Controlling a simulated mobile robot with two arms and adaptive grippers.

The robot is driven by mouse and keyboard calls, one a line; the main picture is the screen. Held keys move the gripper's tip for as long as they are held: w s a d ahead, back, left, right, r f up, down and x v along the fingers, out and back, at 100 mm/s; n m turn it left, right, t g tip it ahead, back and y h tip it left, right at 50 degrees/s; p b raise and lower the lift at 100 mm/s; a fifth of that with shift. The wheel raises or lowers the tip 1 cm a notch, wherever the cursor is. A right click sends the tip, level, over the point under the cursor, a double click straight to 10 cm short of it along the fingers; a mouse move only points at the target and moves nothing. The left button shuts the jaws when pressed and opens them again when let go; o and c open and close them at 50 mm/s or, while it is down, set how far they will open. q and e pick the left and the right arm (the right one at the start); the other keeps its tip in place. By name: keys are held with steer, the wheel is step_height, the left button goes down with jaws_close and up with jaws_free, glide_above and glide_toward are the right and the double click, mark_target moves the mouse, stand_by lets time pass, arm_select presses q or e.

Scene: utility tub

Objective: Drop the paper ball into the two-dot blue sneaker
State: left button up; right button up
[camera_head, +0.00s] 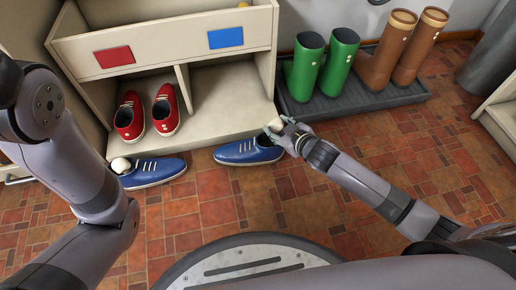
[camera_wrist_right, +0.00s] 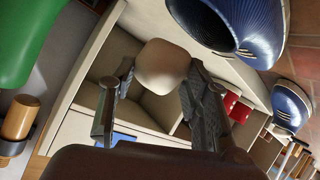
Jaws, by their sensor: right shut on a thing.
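A whitish paper ball (camera_head: 273,123) is held in my right gripper (camera_head: 279,130); the right wrist view shows it (camera_wrist_right: 163,66) between both fingers. The ball is near the open end of the right blue sneaker (camera_head: 246,151), which also shows at the top of the right wrist view (camera_wrist_right: 222,22). It looks above or beside the opening; I cannot tell which. Another blue sneaker (camera_head: 153,173) lies to the left, with a pale round thing (camera_head: 121,165) at its opening. I cannot read dots on either blue sneaker. My left gripper is out of view.
A beige cubby (camera_head: 221,93) with red (camera_head: 114,57) and blue (camera_head: 225,38) panels stands behind. Red sneakers (camera_head: 166,110) sit in its left compartment. Green boots (camera_head: 305,66) and brown boots (camera_head: 386,50) stand on a dark tray (camera_head: 355,103) at right. Tiled floor lies in front.

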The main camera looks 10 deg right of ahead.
steer(key=o, duration=0.8)
steer(key=shift+s, duration=0.1)
steer(key=v, duration=1.2)
